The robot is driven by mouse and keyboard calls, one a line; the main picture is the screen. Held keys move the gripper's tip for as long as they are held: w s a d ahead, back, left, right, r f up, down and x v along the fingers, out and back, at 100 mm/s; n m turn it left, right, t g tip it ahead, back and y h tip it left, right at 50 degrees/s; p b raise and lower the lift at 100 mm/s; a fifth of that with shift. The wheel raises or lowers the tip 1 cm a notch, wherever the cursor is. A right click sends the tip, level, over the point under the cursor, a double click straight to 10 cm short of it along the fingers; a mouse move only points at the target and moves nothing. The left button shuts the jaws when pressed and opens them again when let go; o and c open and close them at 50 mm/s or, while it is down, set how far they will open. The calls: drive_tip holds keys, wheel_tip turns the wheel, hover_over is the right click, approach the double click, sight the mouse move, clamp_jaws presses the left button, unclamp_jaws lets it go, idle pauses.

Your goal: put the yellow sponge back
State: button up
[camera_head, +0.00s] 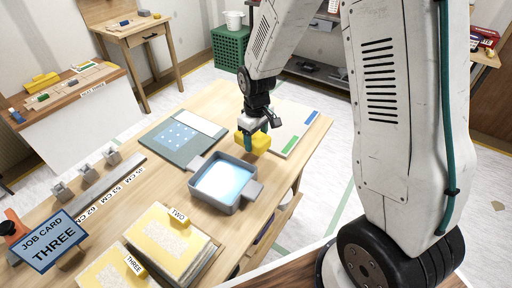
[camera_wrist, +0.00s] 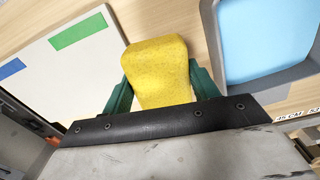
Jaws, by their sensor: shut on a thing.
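The yellow sponge (camera_head: 258,142) is between the fingers of my gripper (camera_head: 256,134), above the wooden table near its far right side. In the wrist view the sponge (camera_wrist: 158,72) sits between the two green fingers of my gripper (camera_wrist: 160,88), which are shut on its sides. A grey tray (camera_head: 236,207) with a pale blue inside stands just in front of the sponge in the head view. It also shows at the right of the wrist view (camera_wrist: 232,72). I cannot tell exactly how high the sponge is above the table.
A white board (camera_head: 286,146) with green and blue strips lies behind the sponge. A grey-blue mat (camera_head: 170,145) lies left. Wallpaper stacks marked TWO (camera_head: 163,240) and THREE, a job card (camera_head: 48,241) and a ruler with grey blocks (camera_head: 100,192) occupy the near left.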

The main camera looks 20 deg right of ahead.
wheel_tip(320, 180, down, 4)
drive_tip(key=shift+f, duration=0.1)
idle(0.4)
drive_tip(key=shift+s+f, duration=0.15)
drive_tip(key=shift+f, duration=0.25)
drive_tip(key=o, duration=1)
drive_tip(key=shift+a, duration=0.1)
drive_tip(key=shift+d, duration=0.2)
